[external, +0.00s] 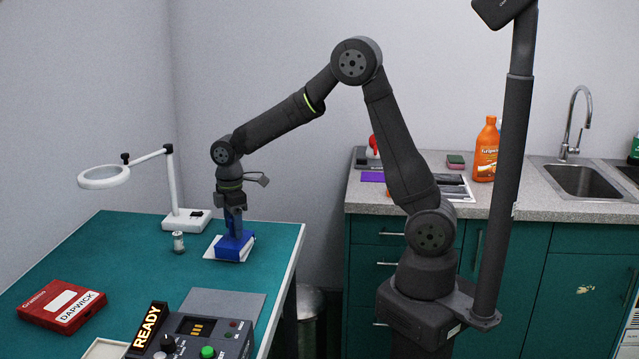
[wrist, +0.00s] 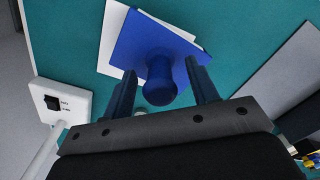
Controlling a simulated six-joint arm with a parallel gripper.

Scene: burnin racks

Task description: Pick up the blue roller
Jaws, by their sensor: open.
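The blue roller (external: 234,247) sits on a white sheet (external: 211,251) near the right edge of the green table. In the wrist view the roller (wrist: 140,38) shows a flat blue body with a round-ended handle (wrist: 160,82) pointing toward the camera. My gripper (external: 235,218) is directly above the roller and points down. In the wrist view my gripper (wrist: 162,68) is open, with one finger on each side of the handle and gaps between. The white sheet (wrist: 112,40) shows from under the roller.
A magnifier lamp base (external: 187,219) stands behind the roller, and a small metal jar (external: 178,242) is left of it. A grey mat (external: 222,306), a control box (external: 205,338) and a red case (external: 62,305) lie nearer the front. The table's middle is clear.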

